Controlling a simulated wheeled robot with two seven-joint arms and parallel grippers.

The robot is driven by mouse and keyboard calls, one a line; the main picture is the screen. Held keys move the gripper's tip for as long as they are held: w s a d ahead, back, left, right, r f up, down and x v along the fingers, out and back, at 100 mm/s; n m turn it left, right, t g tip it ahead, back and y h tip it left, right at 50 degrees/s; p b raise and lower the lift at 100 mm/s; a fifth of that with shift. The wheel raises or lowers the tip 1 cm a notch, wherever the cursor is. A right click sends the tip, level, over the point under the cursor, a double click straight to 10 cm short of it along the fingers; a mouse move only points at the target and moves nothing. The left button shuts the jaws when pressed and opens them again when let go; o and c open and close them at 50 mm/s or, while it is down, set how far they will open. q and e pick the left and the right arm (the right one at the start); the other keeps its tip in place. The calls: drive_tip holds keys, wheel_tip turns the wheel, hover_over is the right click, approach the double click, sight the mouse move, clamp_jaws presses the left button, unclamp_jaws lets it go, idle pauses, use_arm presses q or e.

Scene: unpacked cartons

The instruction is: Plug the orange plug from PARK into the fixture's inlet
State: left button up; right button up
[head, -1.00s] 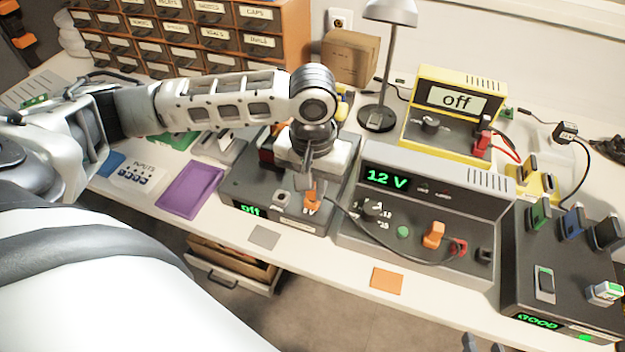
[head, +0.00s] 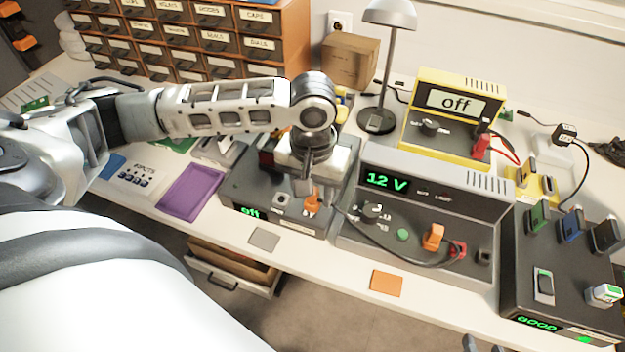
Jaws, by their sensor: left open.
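The orange plug (head: 312,203) stands at the front of the dark fixture box (head: 240,190), whose display reads "off". A dark cable runs from near the plug to the right. A small grey socket (head: 282,201) sits left of the plug; I cannot tell whether it is the inlet. My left gripper (head: 304,187) points down right above the plug, fingers open. Its wrist hides the middle of the fixture, and contact with the plug is unclear. No PARK label is readable. Grey tips at the bottom edge seem to be my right gripper (head: 484,346), mostly cut off.
Grey (head: 264,239) and orange (head: 386,282) patches mark the front edge.

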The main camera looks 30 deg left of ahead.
drive_tip(key=shift+d+f, duration=0.1)
drive_tip(key=shift+f, duration=0.4)
use_arm(q)
wheel_tip(320, 180, up, 16)
drive_tip(key=p, duration=0.2)
use_arm(e)
drive_tip(key=shift+s+d+f+n+g+h, duration=0.2)
drive_tip(key=shift+d+f, duration=0.1)
drive_tip(key=shift+f, duration=0.2)
drive_tip(key=shift+s+d+f+n+g+h, duration=0.1)
drive_tip(key=shift+d+f+n+g+h, duration=0.15)
drive_tip(key=shift+f, duration=0.25)
drive_tip(key=shift+s, duration=0.1)
